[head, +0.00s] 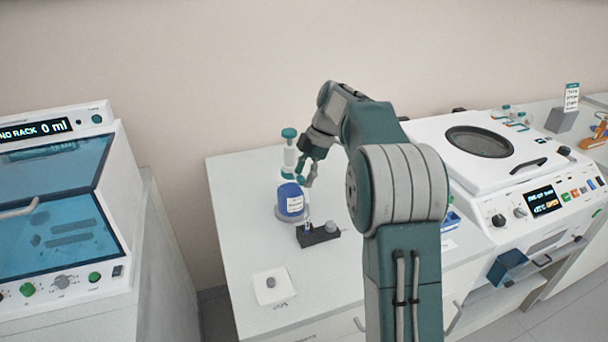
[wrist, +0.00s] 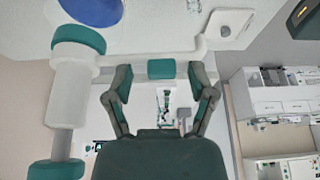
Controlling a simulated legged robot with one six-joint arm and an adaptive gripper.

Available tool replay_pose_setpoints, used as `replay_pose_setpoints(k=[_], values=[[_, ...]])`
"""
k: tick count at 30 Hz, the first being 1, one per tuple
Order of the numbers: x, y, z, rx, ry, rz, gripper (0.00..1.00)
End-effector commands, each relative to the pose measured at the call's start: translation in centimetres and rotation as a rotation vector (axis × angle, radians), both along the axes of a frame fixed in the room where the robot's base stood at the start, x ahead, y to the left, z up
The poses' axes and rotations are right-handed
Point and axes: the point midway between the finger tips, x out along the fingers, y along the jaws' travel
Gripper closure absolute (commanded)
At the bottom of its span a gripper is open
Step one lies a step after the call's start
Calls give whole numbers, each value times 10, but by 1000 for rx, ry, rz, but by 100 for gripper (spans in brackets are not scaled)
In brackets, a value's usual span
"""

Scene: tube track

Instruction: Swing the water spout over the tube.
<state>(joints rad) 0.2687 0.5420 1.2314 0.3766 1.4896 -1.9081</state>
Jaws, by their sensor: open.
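The water spout's white post (head: 289,158) with a green cap stands at the back of the bench. In the wrist view, its white arm (wrist: 120,65) runs rightward from the post and bends near its end; a green band (wrist: 161,69) sits on it. My gripper (head: 309,174) is at the spout arm. In the wrist view, my gripper's fingers (wrist: 160,78) are open, one on each side of the green band; I cannot tell whether they touch it. The small tube (head: 308,226) stands upright in a black block (head: 322,236) in front of the blue container.
A blue container (head: 290,198) stands beside the spout post. A white pad (head: 262,293) with a small grey piece lies near the front edge. A white machine (head: 480,150) stands to the right, and a blue-windowed machine (head: 60,215) to the left. The front left bench is mostly clear.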

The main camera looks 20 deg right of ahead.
Motion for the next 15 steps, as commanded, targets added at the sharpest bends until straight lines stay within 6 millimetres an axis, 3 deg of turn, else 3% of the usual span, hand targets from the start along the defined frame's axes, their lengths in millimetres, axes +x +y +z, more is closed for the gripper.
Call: replay_pose_setpoints(k=[5,15], values=[[1,-3,8,0,-3,-1,29],[2,-28,63,0,-1,-2,29]])
